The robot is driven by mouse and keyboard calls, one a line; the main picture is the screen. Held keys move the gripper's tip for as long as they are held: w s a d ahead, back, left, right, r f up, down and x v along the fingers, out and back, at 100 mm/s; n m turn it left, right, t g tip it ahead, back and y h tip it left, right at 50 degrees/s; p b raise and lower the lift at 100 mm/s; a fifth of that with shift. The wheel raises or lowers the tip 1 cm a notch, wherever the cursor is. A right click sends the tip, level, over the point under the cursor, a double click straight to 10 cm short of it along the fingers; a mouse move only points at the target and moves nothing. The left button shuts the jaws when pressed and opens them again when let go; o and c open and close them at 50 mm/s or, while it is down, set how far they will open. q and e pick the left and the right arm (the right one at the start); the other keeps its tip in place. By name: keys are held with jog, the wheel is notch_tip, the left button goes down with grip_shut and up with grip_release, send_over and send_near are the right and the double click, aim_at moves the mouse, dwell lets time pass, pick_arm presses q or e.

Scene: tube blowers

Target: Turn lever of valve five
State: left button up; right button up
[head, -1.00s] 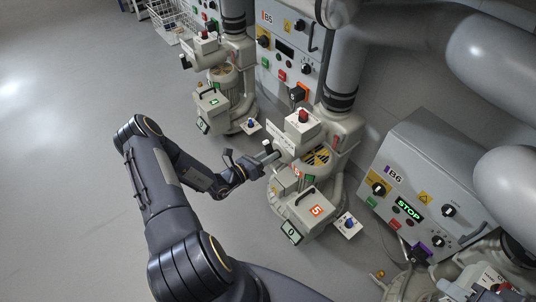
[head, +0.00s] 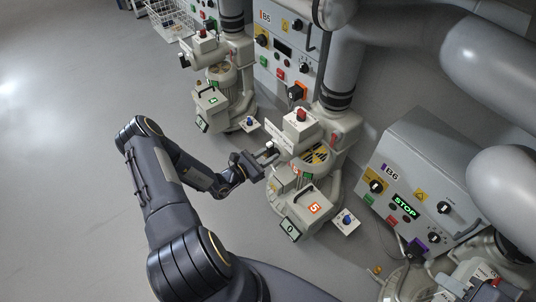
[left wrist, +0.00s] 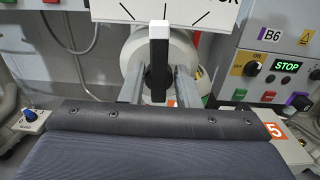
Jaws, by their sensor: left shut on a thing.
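The blower of station five (head: 318,190) stands in the middle of the head view, with an orange 5 label on its front. The lever of valve five (left wrist: 158,62), a black bar with a white tip, stands upright in the left wrist view, below a white dial plate (left wrist: 180,12). In the head view the lever (head: 270,147) is small and partly hidden. My left gripper (head: 267,157) is at the blower's left side. Its two fingers (left wrist: 158,90) are on either side of the lever, shut on it. My right gripper is not in view.
Control box B6 (head: 425,185) with a green STOP display stands to the right. Another blower (head: 225,90) and control box B5 (head: 285,50) are behind. Thick grey pipes (head: 345,70) rise behind blower five. The floor (head: 70,170) at the left is clear.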

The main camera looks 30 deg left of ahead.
pick_arm(q)
jog(key=shift+s+f, duration=0.1)
jog(key=shift+f, duration=0.1)
jog(key=o, duration=0.6)
jog(key=shift+o, duration=0.3)
jog(key=shift+r, duration=0.1)
jog(key=p+v, duration=0.1)
jog(key=v, duration=0.6)
jog(key=shift+s+a, duration=0.15)
jog(key=shift+s, duration=0.2)
